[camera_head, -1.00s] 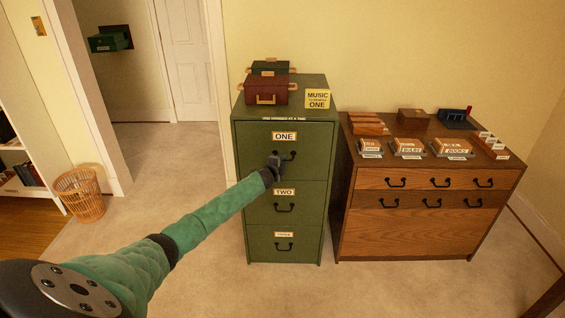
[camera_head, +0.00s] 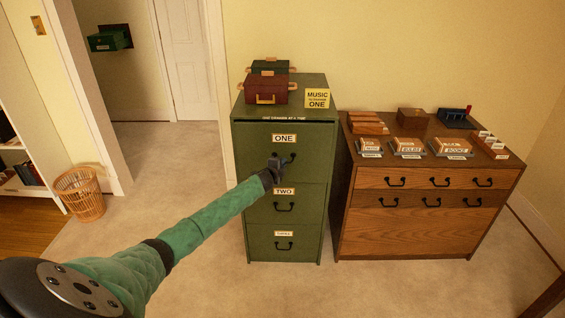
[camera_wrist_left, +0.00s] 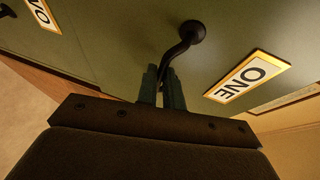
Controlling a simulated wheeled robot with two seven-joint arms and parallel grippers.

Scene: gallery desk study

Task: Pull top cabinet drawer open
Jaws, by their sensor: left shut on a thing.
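The green filing cabinet (camera_head: 305,95) stands against the wall with three drawers. Its top drawer (camera_head: 250,150), labelled ONE, stands slightly forward of the cabinet body, with a dark gap along its upper edge. My left gripper (camera_head: 275,164) is shut on the black top drawer handle (camera_head: 292,157). In the left wrist view, my left gripper's fingers (camera_wrist_left: 165,84) close on the curved handle (camera_wrist_left: 182,42), beside the ONE label (camera_wrist_left: 247,76). Part of the handle is hidden by the fingers. My right gripper is not in view.
Drawers TWO (camera_head: 256,212) and THREE (camera_head: 256,243) are shut below. Two small cases, one maroon (camera_head: 266,88), and a yellow sign (camera_head: 317,98) sit on top. A wooden cabinet (camera_head: 400,240) stands close on the right. A wicker basket (camera_head: 80,195) and open floor lie left.

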